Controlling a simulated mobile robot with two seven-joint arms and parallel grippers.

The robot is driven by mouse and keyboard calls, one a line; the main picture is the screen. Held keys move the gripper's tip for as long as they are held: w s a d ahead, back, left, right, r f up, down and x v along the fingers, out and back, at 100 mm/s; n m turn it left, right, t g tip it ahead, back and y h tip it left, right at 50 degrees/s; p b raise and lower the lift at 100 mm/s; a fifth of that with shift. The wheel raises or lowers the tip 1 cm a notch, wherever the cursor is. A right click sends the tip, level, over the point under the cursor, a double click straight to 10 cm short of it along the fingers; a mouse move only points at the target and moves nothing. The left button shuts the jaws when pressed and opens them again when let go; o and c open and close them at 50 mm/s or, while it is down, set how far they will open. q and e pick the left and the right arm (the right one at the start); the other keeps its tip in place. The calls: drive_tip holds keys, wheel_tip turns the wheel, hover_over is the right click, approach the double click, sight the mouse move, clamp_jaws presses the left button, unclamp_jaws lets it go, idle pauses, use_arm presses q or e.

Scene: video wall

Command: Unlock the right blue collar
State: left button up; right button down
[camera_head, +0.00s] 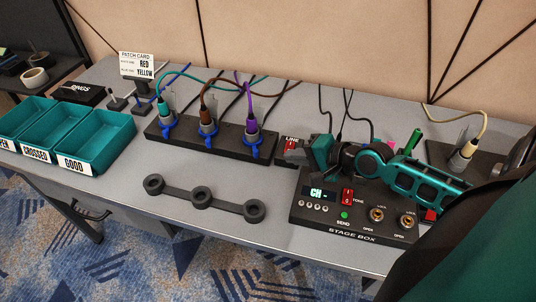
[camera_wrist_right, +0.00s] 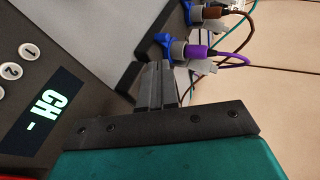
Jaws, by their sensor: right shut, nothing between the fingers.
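The right blue collar (camera_head: 254,148) sits at the base of the grey plug with the purple cable, at the right end of a black strip (camera_head: 190,138). In the right wrist view the same blue collar (camera_wrist_right: 163,41) shows just beyond my fingertips, with its purple plug beside it. My right gripper (camera_head: 291,155) comes in from the right, over the stage box. Its fingers (camera_wrist_right: 155,72) are together and empty, pointing toward the collar but apart from it. My left gripper is out of view.
The stage box (camera_head: 338,232) with buttons and sockets lies below my right arm. A dark bar with three rings (camera_head: 200,198) lies in front of the strip. Teal bins (camera_head: 100,141) and a patch card (camera_head: 137,66) stand at left. The grey table front is mostly clear.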

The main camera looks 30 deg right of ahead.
sight(258, 155)
drive_tip(key=b+x, duration=0.1)
drive_tip(key=x, duration=0.8)
